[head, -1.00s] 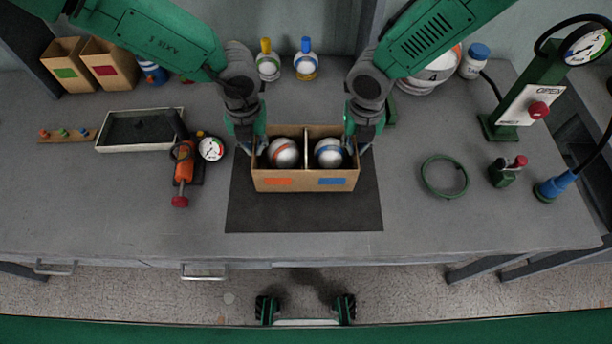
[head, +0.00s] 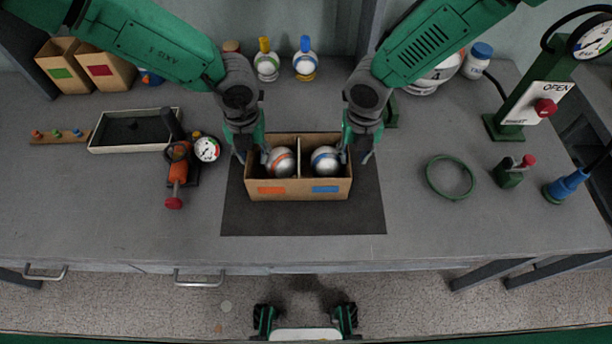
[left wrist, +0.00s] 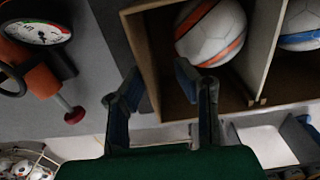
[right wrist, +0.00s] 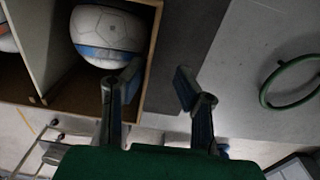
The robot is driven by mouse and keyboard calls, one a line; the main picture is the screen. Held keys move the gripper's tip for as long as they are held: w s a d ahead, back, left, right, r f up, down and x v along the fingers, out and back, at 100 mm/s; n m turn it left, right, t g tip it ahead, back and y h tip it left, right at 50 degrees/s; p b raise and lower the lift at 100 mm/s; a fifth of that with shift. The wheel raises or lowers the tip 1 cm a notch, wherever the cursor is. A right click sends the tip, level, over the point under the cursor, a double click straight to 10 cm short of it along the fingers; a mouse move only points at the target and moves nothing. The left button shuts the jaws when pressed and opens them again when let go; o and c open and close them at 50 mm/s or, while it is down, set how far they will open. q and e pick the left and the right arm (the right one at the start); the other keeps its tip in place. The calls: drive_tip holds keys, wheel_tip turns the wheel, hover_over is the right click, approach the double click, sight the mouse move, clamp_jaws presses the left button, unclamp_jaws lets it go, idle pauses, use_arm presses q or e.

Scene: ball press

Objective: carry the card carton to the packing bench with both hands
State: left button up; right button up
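The card carton (head: 298,188) is open-topped, with a divider and orange and blue labels. It sits on the dark mat (head: 302,220), with a striped ball in each compartment: an orange-striped ball (head: 281,162) at left and a blue-striped ball (head: 325,160) at right. My left gripper (head: 252,158) is open, its fingers apart on either side of the carton's left wall; this also shows in the left wrist view (left wrist: 160,82). My right gripper (head: 356,157) is open likewise around the right wall, with gaps visible in the right wrist view (right wrist: 157,84).
An orange pump with a gauge (head: 178,172) and a shallow tray (head: 133,147) lie left of the mat. A green ring (head: 450,177) and a small green valve block (head: 513,172) lie right. Two small cartons (head: 105,70) and bottles (head: 305,62) stand behind. The bench front is clear.

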use_arm(q)
drive_tip(key=shift+a, duration=0.5)
use_arm(e)
drive_tip(key=shift+a, duration=0.5)
use_arm(q)
drive_tip(key=shift+a+r, duration=0.1)
drive_tip(key=shift+a, duration=0.05)
use_arm(e)
drive_tip(key=shift+a, duration=0.15)
drive_tip(key=shift+d, duration=0.45)
drive_tip(key=shift+a+r, duration=0.15)
use_arm(q)
wheel_tip(320, 180, up, 12)
drive_tip(key=shift+d+f, duration=0.25)
drive_tip(key=shift+d, duration=0.1)
use_arm(e)
wheel_tip(320, 180, up, 12)
drive_tip(key=shift+d, duration=0.3)
use_arm(q)
drive_tip(key=shift+a, duration=0.25)
use_arm(e)
drive_tip(key=shift+a, duration=0.25)
use_arm(q)
drive_tip(key=shift+d, duration=0.15)
use_arm(e)
drive_tip(key=shift+d+f, duration=0.15)
drive_tip(key=shift+f, duration=0.05)
